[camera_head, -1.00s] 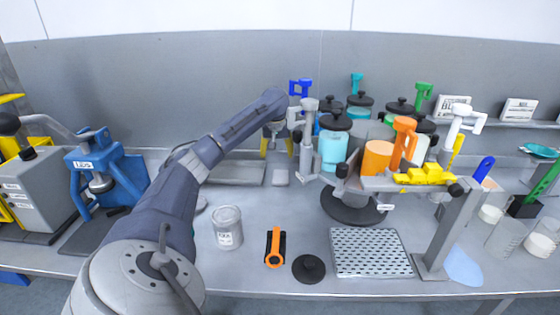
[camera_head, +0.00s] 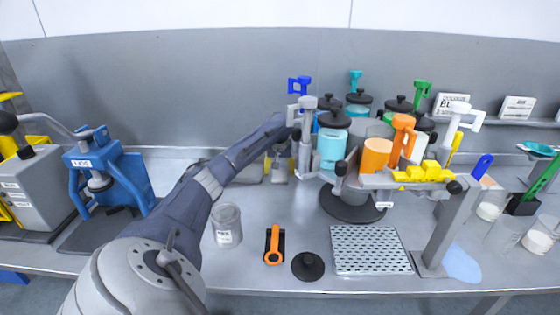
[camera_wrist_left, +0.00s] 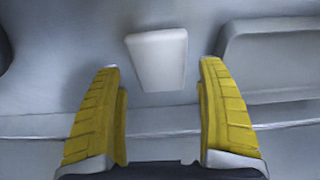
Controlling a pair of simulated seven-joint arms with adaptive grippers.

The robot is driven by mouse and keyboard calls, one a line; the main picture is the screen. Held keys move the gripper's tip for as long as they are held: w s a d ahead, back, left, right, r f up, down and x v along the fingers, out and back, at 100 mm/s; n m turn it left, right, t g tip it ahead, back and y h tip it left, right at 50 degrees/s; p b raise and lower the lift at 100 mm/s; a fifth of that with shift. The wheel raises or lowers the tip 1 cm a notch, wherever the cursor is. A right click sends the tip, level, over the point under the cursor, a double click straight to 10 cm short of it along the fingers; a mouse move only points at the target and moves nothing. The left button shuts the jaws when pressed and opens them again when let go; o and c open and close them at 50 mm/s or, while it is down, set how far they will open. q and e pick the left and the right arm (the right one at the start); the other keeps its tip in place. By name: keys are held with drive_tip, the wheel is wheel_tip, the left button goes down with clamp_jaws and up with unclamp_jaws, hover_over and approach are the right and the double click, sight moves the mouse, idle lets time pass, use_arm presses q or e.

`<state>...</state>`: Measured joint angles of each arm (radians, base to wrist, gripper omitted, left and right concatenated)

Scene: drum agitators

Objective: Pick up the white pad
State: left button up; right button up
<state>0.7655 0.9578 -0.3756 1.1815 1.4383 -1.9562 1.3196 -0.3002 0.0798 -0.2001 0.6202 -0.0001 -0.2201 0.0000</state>
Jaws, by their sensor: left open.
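The white pad (camera_wrist_left: 158,58) is a small pale rectangular block lying flat on the grey bench. In the left wrist view it sits between and slightly beyond the two yellow fingertips, apart from both. My left gripper (camera_wrist_left: 160,66) is open and empty, with its fingers spread wider than the pad. In the head view the left gripper (camera_head: 279,170) is low at the back of the bench, over the pad's place, and mostly hides the pad. My right gripper is not in view.
A grey tray (camera_wrist_left: 275,55) lies beside the pad. Close right in the head view stands the agitator rig with a teal jar (camera_head: 331,150). A clear labelled jar (camera_head: 227,226), an orange-handled tool (camera_head: 274,245) and a black disc (camera_head: 307,266) are nearer the front.

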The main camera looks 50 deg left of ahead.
sight(280, 174)
use_arm(q)
drive_tip(key=shift+x, duration=1.45)
drive_tip(key=c, duration=0.7)
drive_tip(key=shift+r, duration=0.1)
drive_tip(key=shift+r, duration=0.8)
wheel_tip(280, 174, up, 5)
drive_tip(key=shift+w+r, duration=0.1)
drive_tip(key=s+a, duration=0.2)
drive_tip(key=s, duration=0.3)
drive_tip(key=s+a, duration=0.3)
drive_tip(key=s, duration=0.3)
drive_tip(key=s+a, duration=0.2)
drive_tip(key=s, duration=0.3)
drive_tip(key=shift+s+a, duration=0.15)
drive_tip(key=shift+a, duration=0.15)
